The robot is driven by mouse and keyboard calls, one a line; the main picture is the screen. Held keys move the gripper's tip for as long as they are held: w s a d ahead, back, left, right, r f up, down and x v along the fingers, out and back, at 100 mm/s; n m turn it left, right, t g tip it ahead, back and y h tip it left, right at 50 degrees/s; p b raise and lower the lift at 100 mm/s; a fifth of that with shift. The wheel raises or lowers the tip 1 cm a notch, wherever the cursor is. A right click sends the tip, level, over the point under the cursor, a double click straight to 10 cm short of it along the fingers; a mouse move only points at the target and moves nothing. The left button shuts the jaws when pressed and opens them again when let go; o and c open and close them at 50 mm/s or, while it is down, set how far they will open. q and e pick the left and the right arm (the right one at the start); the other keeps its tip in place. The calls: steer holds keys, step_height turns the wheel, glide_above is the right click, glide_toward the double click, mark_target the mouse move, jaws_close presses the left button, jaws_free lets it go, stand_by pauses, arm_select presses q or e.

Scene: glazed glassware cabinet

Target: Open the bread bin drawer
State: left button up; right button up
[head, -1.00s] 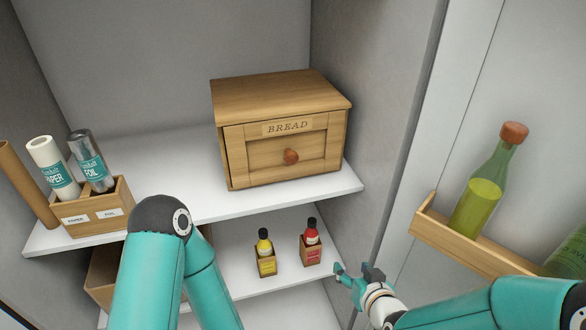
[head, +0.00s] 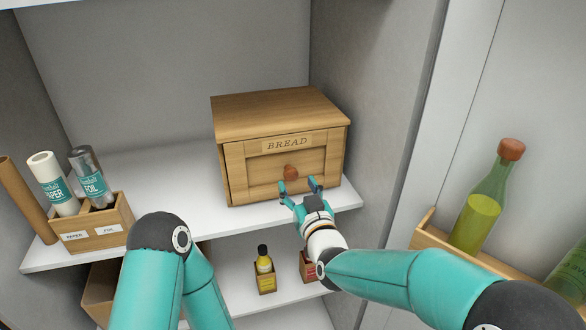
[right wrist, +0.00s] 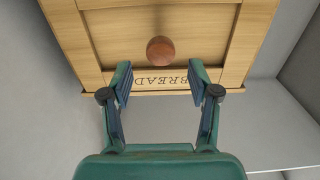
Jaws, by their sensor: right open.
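The wooden bread bin (head: 237,165) stands on the upper shelf, its drawer front shut, with a "BREAD" label. Its round brown knob (head: 291,172) is on the drawer front; the knob also shows in the right wrist view (right wrist: 160,51). My right gripper (head: 300,184) is open and empty in front of the drawer, just below the knob in the head view. In the right wrist view the fingers (right wrist: 160,76) are spread, and the knob lies beyond the gap between their tips, not between them. My left arm shows at the lower left, but its gripper is not in view.
A wooden holder (head: 115,218) with paper and foil rolls stands left on the shelf. A yellow bottle (head: 264,262) and a partly hidden red one (head: 309,267) stand below. A green bottle (head: 483,205) sits in the door rack at right.

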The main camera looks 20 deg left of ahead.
mark_target(292, 175)
arm_select(q)
steer(key=shift+r+p, duration=0.6)
steer(key=shift+r, duration=0.2)
arm_select(e)
steer(key=shift+x, duration=2.9)
